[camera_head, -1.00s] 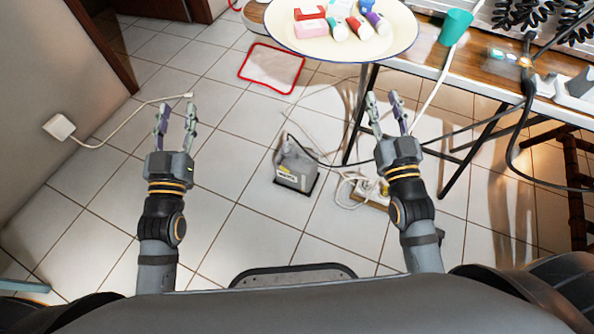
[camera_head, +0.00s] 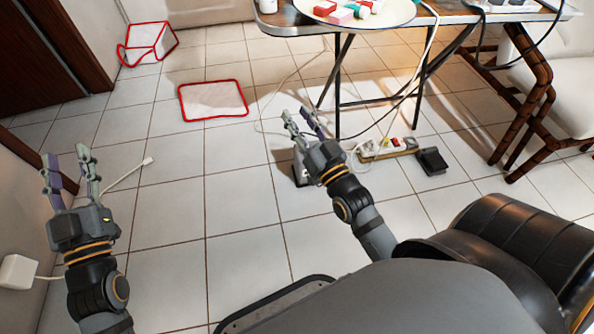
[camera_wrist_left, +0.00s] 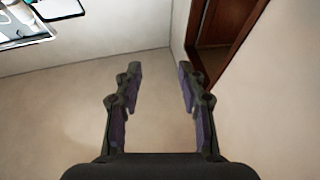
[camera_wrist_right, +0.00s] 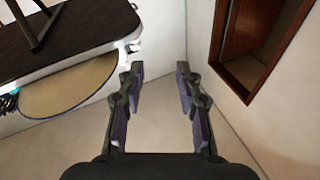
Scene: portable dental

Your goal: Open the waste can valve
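No waste can valve can be made out in these views. A grey box-like container (camera_head: 299,172) stands on the floor in the head view, mostly hidden behind my right gripper; I cannot tell whether it is the waste can. My left gripper (camera_head: 67,168) is open and empty above the floor at the left. My right gripper (camera_head: 299,124) is open and empty, in front of the table. Both wrist views show spread fingers with nothing between them, at the left wrist (camera_wrist_left: 158,82) and the right wrist (camera_wrist_right: 158,82).
A table (camera_head: 455,14) with a round tray (camera_head: 398,14) stands at the back. A white, red-edged box (camera_head: 145,45) sits at the back left, and a red-edged mat (camera_head: 212,100) lies nearby. A power strip (camera_head: 388,148), cables and a chair (camera_head: 535,95) are at the right.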

